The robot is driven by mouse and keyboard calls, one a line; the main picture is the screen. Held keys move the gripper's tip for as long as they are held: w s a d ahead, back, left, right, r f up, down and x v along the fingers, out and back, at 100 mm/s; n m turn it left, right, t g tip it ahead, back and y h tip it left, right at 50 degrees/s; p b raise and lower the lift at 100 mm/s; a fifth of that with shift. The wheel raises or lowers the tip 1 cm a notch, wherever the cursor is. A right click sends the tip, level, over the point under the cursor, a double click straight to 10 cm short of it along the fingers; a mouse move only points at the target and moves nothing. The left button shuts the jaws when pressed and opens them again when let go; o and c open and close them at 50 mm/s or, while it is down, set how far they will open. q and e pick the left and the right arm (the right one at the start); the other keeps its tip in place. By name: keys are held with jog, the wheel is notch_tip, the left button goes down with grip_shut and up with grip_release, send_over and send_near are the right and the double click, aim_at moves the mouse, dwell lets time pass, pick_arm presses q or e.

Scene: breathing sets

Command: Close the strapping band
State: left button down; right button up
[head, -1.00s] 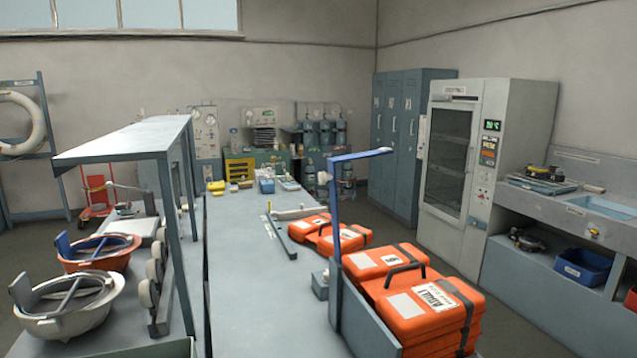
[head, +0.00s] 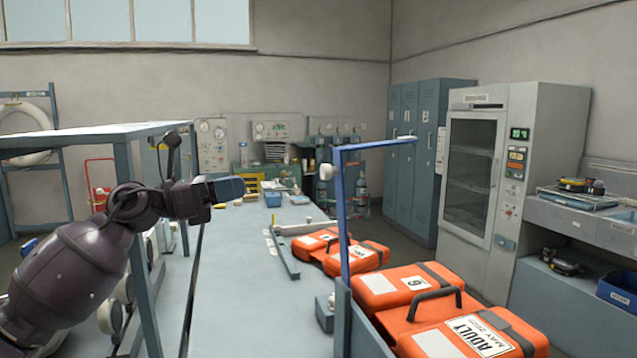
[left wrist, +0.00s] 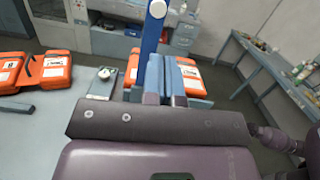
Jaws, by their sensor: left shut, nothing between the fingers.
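The blue strapping band (head: 347,215) stands upright as a post at the near orange cases. Its top bar reaches right above them, clear of their lids. A white knob (head: 327,171) shows beside the post near its top. The post also shows in the left wrist view (left wrist: 152,35), beyond my fingers. The near orange cases (head: 438,310) carry dark straps and a label reading ADULT. My left gripper (head: 238,188) is shut and empty, in the air over the bench, left of the post and apart from it in the head view. My right gripper is not in view.
A long grey bench (head: 235,290) runs away from me, its middle mostly clear. More orange cases (head: 340,252) lie farther back, beside a flat grey bar (head: 283,255). A shelf frame (head: 90,135) stands left behind my arm. A drying cabinet (head: 500,190) stands right.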

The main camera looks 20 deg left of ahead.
pick_arm(q)
jog(key=p, duration=0.1)
send_near(321, 170)
jog(key=shift+m, duration=0.4)
jog(key=x, duration=0.6)
jog(key=shift+s+d+r, duration=0.1)
jog(key=shift+d+r, duration=0.05)
jog(key=shift+d, duration=0.1)
jog(key=shift+w+d, duration=0.4)
jog(key=shift+d, duration=0.1)
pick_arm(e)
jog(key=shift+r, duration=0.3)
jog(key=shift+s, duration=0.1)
pick_arm(q)
jog(key=shift+p, duration=0.3)
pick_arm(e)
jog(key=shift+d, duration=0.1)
